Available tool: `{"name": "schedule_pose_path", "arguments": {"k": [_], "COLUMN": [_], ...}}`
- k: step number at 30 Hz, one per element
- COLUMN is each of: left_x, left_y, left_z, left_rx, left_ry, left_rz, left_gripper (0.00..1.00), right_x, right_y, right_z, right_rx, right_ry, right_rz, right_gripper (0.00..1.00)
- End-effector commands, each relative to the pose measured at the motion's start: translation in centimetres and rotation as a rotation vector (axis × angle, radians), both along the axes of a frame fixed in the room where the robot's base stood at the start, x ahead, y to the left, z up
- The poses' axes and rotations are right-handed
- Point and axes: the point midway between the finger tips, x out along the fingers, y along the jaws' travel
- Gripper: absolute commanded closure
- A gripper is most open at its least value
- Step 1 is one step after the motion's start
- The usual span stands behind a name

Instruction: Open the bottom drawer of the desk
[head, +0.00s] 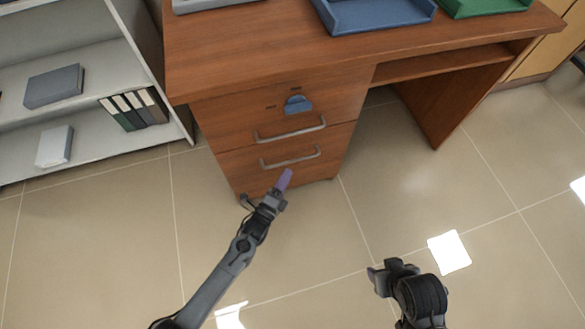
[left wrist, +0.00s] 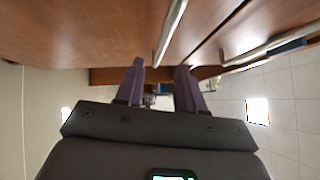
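The wooden desk (head: 215,65) has a drawer block with two drawer fronts and grey bar handles. The bottom drawer (head: 245,165) looks closed, and its handle (head: 290,158) runs across its front. My left gripper (head: 285,180) is just below and in front of that handle. In the left wrist view its purple fingers (left wrist: 160,66) are apart, and the nearer handle bar (left wrist: 172,32) lines up with the gap between them. I cannot tell whether they touch it. My right gripper (head: 380,278) is over the floor at right, its fingers not clear.
The upper drawer's handle (head: 290,130) and a blue piece (head: 297,104) sit above. Blue (head: 375,14) and green (head: 485,7) trays stand on the desk. A shelf with binders (head: 135,110) is at left. The tiled floor in front of the drawers is clear.

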Motion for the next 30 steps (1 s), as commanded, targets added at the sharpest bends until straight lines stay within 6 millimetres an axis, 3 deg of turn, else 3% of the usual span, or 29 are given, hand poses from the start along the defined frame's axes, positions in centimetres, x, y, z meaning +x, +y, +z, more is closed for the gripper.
{"name": "schedule_pose_path", "arguments": {"k": [1,9,23,30], "left_x": [0.9,3.6,4.3,4.3], "left_y": [-0.3,-1.7,-2.1,-2.1], "left_z": [-0.3,0.3,0.7,0.7], "left_rx": [-0.001,0.001,0.001,0.001], "left_ry": [-0.003,-0.001,0.000,0.000], "left_rz": [0.002,0.002,0.001,0.001], "left_gripper": [0.62,0.62,0.62,0.99], "right_x": [-0.1,0.0,0.1,0.1], "right_y": [0.0,0.5,0.5,0.5], "right_z": [-1.0,-2.5,-2.7,-2.7], "right_rx": [-0.002,0.013,0.014,0.014], "right_ry": [0.003,0.000,-0.001,-0.002], "right_rz": [0.001,0.000,-0.004,-0.004], "right_gripper": [0.49,0.49,0.49,0.49]}}
